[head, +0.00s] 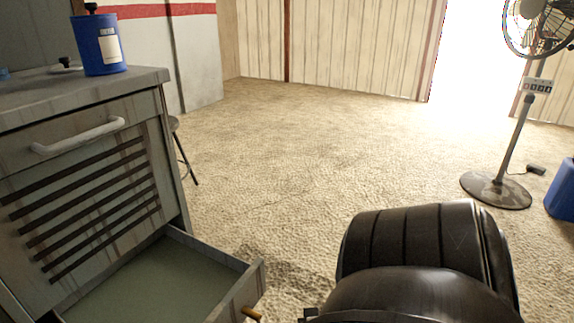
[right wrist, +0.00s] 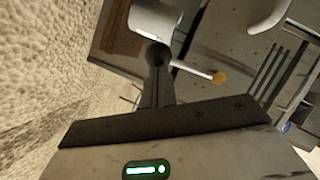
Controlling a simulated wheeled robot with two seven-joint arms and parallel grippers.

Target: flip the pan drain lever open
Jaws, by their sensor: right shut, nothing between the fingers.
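The drain lever is a pale rod with an orange-brown tip (right wrist: 217,77), sticking out to the right beside my right gripper (right wrist: 158,57) in the right wrist view. My right gripper is shut and empty, its dark fingertips by the rod's inner end, just below a white rounded part (right wrist: 155,18). I cannot tell whether they touch the lever. In the head view the lever's tip (head: 252,314) shows at the bottom edge, by the front corner of the pulled-out pan (head: 256,278). My right arm hides the floor right of it. My left gripper is not in view.
A grey slatted cabinet (head: 90,190) with a white handle (head: 78,135) stands above the pan. A blue canister (head: 99,45) is on its top. A stool (head: 183,150) stands behind. A fan (head: 497,188) stands far right. The middle floor is clear.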

